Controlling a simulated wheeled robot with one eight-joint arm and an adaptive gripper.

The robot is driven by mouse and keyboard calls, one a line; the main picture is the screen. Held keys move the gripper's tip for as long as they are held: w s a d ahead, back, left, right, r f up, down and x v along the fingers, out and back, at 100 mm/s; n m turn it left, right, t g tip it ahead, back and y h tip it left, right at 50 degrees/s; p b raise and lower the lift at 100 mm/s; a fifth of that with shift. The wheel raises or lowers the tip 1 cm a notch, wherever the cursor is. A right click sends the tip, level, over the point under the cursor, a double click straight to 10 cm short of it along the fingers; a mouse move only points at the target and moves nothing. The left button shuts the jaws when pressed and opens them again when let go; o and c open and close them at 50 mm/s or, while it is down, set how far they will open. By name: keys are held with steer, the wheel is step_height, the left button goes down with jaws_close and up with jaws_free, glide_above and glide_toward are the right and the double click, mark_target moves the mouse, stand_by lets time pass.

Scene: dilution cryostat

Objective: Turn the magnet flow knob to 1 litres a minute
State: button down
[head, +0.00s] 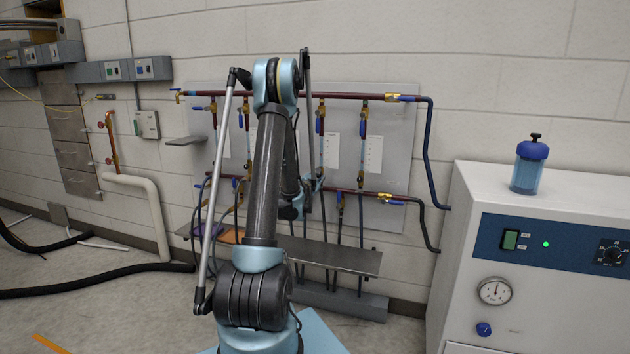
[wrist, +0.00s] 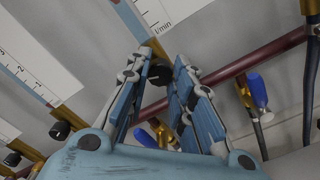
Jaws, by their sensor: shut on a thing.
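In the wrist view my gripper (wrist: 162,68) is shut on a small black knob (wrist: 160,74), with a finger on each side of it. The knob sits below a white flow scale card marked l/min (wrist: 168,10); the card's numbers and its float are out of view or hidden by the fingers. I cannot read which line this knob belongs to. In the head view my gripper is at the grey flow panel (head: 398,150), mostly hidden behind my arm, and the knob cannot be made out there.
Another scale card (wrist: 35,62) with its black knob (wrist: 60,130) is at left in the wrist view. A blue-handled valve (wrist: 257,92) is to the right, by a dark red pipe (wrist: 280,48). A grey shelf (head: 345,258) runs below; a white chiller cabinet (head: 465,215) stands at right.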

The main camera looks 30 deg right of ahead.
steer(key=shift+s+d+m, duration=0.1)
steer(key=shift+m, duration=1.5)
steer(key=shift+s+d+m, duration=0.1)
steer(key=shift+m, duration=1.5)
steer(key=shift+s, duration=0.1)
steer(key=c, duration=1.4)
jaws_free()
steer(key=shift+f, duration=0.1)
steer(key=shift+o, duration=0.2)
steer(key=shift+a, duration=0.1)
steer(key=v, duration=0.7)
steer(key=shift+a, duration=0.2)
